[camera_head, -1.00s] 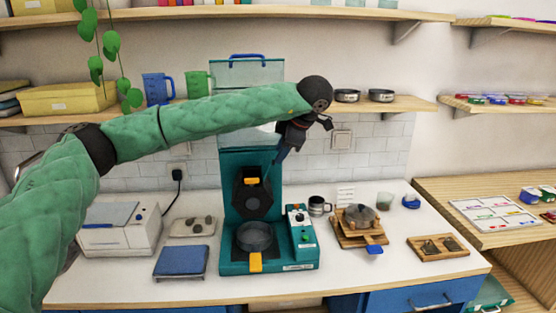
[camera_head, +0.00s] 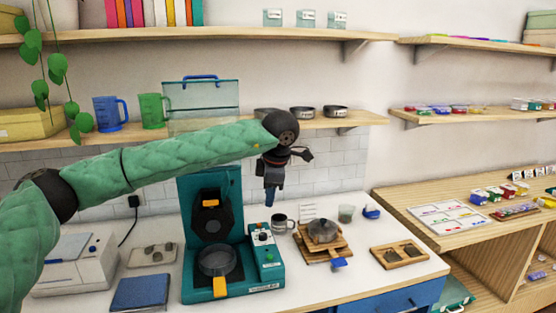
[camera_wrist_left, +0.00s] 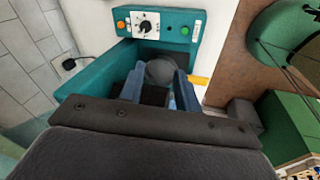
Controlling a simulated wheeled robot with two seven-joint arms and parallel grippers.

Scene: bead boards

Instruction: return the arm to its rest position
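My left arm (camera_head: 190,155) in green padding reaches in from the left in the head view, across the front of the shelf. Its left gripper (camera_head: 269,196) hangs with the fingers pointing down, above the counter by the right side of the teal machine (camera_head: 268,256). In the left wrist view, the two blue fingers of this gripper (camera_wrist_left: 157,92) stand apart with a gap between them. No held thing shows in the gap. The machine's knob panel (camera_wrist_left: 160,27) shows beyond them. My right gripper is in neither view.
A grey mug (camera_head: 281,223) and a wooden stand with a pot (camera_head: 322,232) are right of the machine. The shelf (camera_head: 345,121) behind my arm carries a blue jug (camera_head: 108,113), a green jug (camera_head: 152,110) and small pans (camera_head: 335,112). Leaves hang at left.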

